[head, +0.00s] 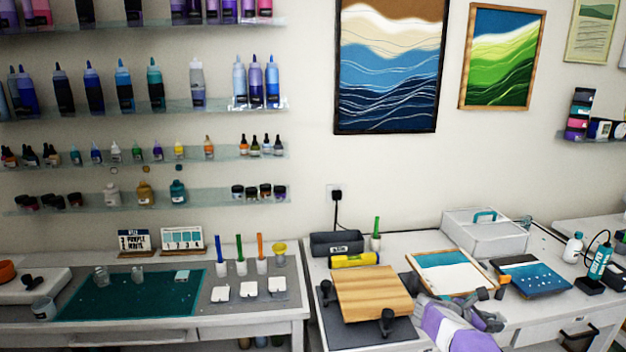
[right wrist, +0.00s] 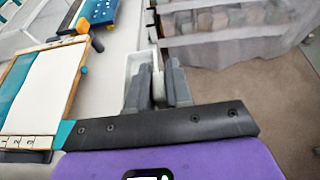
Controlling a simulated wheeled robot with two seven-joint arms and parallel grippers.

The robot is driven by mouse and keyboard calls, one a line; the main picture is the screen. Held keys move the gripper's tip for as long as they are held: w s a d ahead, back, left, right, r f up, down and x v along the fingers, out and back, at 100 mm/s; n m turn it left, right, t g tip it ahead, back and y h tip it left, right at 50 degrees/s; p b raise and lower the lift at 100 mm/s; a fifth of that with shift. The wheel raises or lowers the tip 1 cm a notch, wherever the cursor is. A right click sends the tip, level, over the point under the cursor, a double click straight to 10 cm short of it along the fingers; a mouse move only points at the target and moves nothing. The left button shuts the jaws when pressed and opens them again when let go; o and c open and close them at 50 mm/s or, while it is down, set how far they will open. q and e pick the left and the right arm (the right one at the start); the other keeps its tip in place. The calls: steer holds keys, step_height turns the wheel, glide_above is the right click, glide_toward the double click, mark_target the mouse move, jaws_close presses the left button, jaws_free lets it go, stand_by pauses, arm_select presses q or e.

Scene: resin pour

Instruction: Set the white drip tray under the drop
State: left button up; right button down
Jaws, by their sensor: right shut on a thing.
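My right gripper (head: 490,312) is at the front edge of the right table, just right of the wooden board. In the right wrist view its two grey fingers (right wrist: 158,88) are shut on the wall of the white drip tray (right wrist: 137,68), a narrow trough beside the table edge. In the head view I cannot make out the tray. The framed white and teal panel (head: 450,272) lies behind the gripper; it also shows in the right wrist view (right wrist: 38,95). A small teal spot (right wrist: 83,70) shows at the panel's edge, apart from the tray; I cannot tell if it is the drop. My left gripper is out of view.
A wooden board (head: 372,290) with black clamps lies left of the gripper. A blue panel (head: 532,276) lies to the right, and a white lidded box (head: 485,232) stands behind. A teal bottle (head: 600,262) stands at far right. The right wrist view shows open floor (right wrist: 235,75) beyond the table edge.

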steer(key=s+a+f+n+t+y, duration=0.15)
steer(key=s+a+f, duration=0.35)
steer(key=a, duration=0.5)
steer(key=s+a+f+n+t, duration=0.3)
steer(key=s+a+f, duration=0.15)
steer(key=a, duration=0.55)
steer(key=s+a+f+n+t+y, duration=0.15)
steer(key=s+a+f, duration=0.35)
steer(key=a, duration=0.6)
step_height(320, 180, up, 9)
steer(key=w+n+t+y, duration=0.2)
steer(key=n+t+y, duration=0.3)
steer(key=n+y, duration=0.1)
steer(key=shift+w+d+n, duration=0.3)
steer(key=shift+d+n, duration=0.1)
steer(key=shift+n, duration=0.1)
steer(key=shift+a+r, duration=0.1)
